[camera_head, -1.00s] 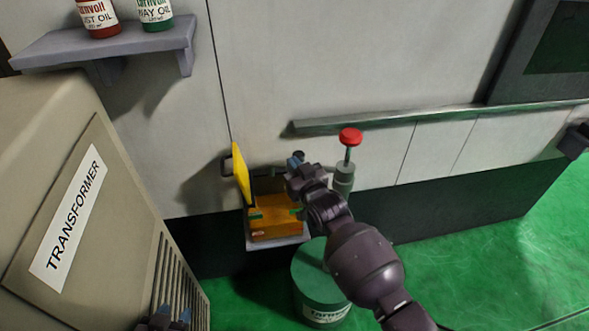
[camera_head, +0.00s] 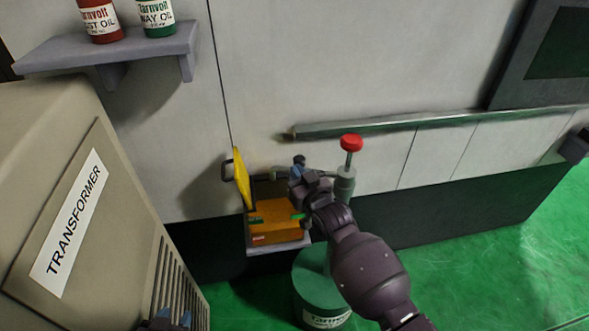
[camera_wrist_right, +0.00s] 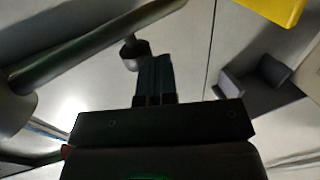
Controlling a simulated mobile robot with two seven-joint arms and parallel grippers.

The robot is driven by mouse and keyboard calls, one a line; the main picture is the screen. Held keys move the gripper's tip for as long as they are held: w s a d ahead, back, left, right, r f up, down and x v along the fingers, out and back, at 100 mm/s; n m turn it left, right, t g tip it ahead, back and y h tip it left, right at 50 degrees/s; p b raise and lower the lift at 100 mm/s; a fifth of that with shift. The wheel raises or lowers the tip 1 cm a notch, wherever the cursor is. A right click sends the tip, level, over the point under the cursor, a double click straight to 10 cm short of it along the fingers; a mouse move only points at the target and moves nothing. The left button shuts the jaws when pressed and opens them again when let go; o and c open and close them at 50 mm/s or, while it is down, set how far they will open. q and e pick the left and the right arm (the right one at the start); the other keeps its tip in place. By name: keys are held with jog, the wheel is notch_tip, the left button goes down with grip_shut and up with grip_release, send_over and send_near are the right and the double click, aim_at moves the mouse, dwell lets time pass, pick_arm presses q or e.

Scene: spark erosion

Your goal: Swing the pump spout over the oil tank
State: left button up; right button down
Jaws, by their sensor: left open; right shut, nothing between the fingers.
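The pump (camera_head: 346,182) is a grey upright cylinder with a red knob on top, behind my right arm. Its spout (camera_head: 280,172) is a thin grey tube reaching left behind my right gripper (camera_head: 297,173), above an orange box. In the right wrist view the spout (camera_wrist_right: 95,45) runs from the left to the top, with a dark knob (camera_wrist_right: 133,52) on it. The right fingers (camera_wrist_right: 155,78) are shut and empty close beside this knob; contact cannot be told. A green labelled drum (camera_head: 320,285) stands below; whether it is the oil tank is unclear. My left gripper (camera_head: 172,319) is open at the bottom edge.
The orange box (camera_head: 275,220) with a raised yellow lid (camera_head: 241,180) sits on a small ledge. The transformer cabinet (camera_head: 70,200) fills the left. A rail (camera_head: 400,123) runs along the wall. A shelf (camera_head: 110,48) holds oil bottles. Green floor at right is clear.

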jog(key=v, duration=0.9)
jog(key=shift+s, duration=0.1)
dwell(0.3)
jog(key=s+d+f+m+h, duration=0.1)
jog(key=s+d+f+h, duration=0.15)
jog(key=d, duration=0.25)
jog(key=s+d+f+m+g+h, duration=0.1)
jog(key=s+d, duration=0.2)
jog(key=d, duration=0.2)
jog(key=s+d+f+m+h, duration=0.1)
jog(key=s+d+f+h, duration=0.15)
jog(key=d, duration=0.35)
jog(key=s+d+f+m+g+h, duration=0.1)
jog(key=s+d+f, duration=0.3)
jog(key=s, duration=0.4)
jog(key=s+d+f+g+h, duration=0.2)
jog(key=s+d+f, duration=0.2)
jog(key=s, duration=0.4)
jog(key=shift+d+f+m, duration=0.2)
jog(key=shift+d+m, duration=0.2)
jog(key=shift+d, duration=0.45)
